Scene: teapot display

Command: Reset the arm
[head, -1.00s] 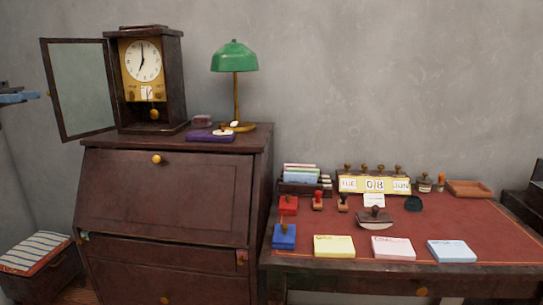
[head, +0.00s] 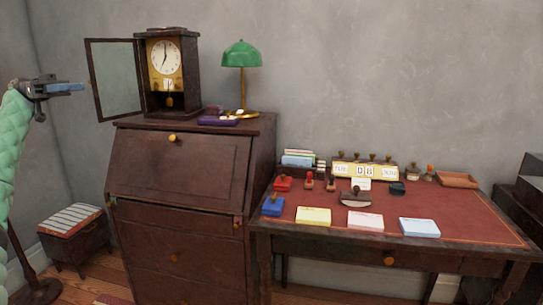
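My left gripper (head: 62,88), dark with blue fingers, is at the far left edge of the head view. It is seen side-on, left of the clock's open glass door and apart from it in the picture. The fingers overlap in this view, so whether they are open or shut cannot be told. Nothing is seen held in them. My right gripper is not in view.
The clock (head: 166,60) with its open glass door (head: 118,78) and a green lamp (head: 241,54) stand on the brown bureau (head: 180,170). The red-topped desk (head: 470,215) holds stamps and note pads. A striped-top stool (head: 72,219) stands lower left.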

